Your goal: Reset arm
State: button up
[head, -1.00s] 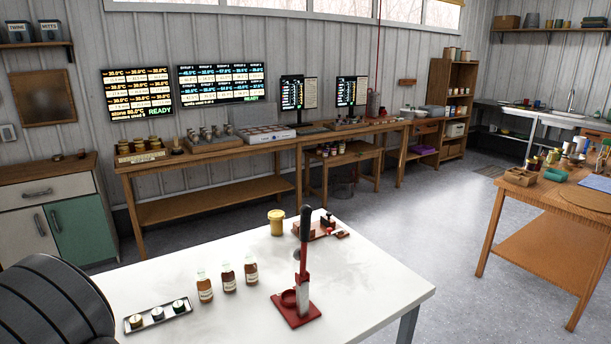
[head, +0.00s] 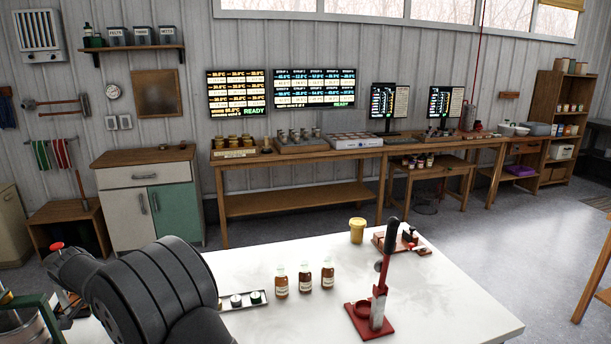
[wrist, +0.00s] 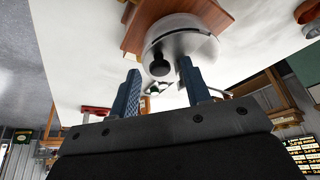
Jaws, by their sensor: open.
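My gripper (wrist: 158,66) shows in the wrist view, with its two blue fingers spread and nothing seen between them. Beyond the fingertips is a round pale metal thing with a black knob (wrist: 158,68), by a wooden piece (wrist: 178,14). I cannot tell how far off they are. In the head view my dark arm links fill the lower left, and the gripper does not show.
A white table (head: 430,300) bears three brown bottles (head: 304,278), a tray with small jars (head: 243,300), a yellow-lidded jar (head: 357,231) and a red lever press (head: 378,305). A long wooden bench (head: 290,206) stands along the back wall.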

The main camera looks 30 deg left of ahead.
dwell(0.3)
jog(key=shift+s+r, duration=0.2)
jog(key=shift+r, duration=0.2)
jog(key=v, duration=1.7)
jog(key=x, duration=1.8)
jog(key=shift+w+d, duration=0.1)
jog(key=shift+w+d+r+n+y, duration=0.1)
jog(key=shift+d+n+y, duration=0.1)
jog(key=shift+n, duration=0.35)
jog(key=shift+w+d+n+y, duration=0.1)
jog(key=shift+n+y, duration=0.1)
jog(key=shift+n, duration=0.35)
jog(key=shift+w+d+n+y, duration=0.15)
jog(key=shift+w+n+y, duration=0.1)
jog(key=shift+n, duration=0.45)
jog(key=shift+w+d+n+y, duration=0.1)
jog(key=shift+n+y, duration=0.15)
jog(key=shift+n, duration=0.45)
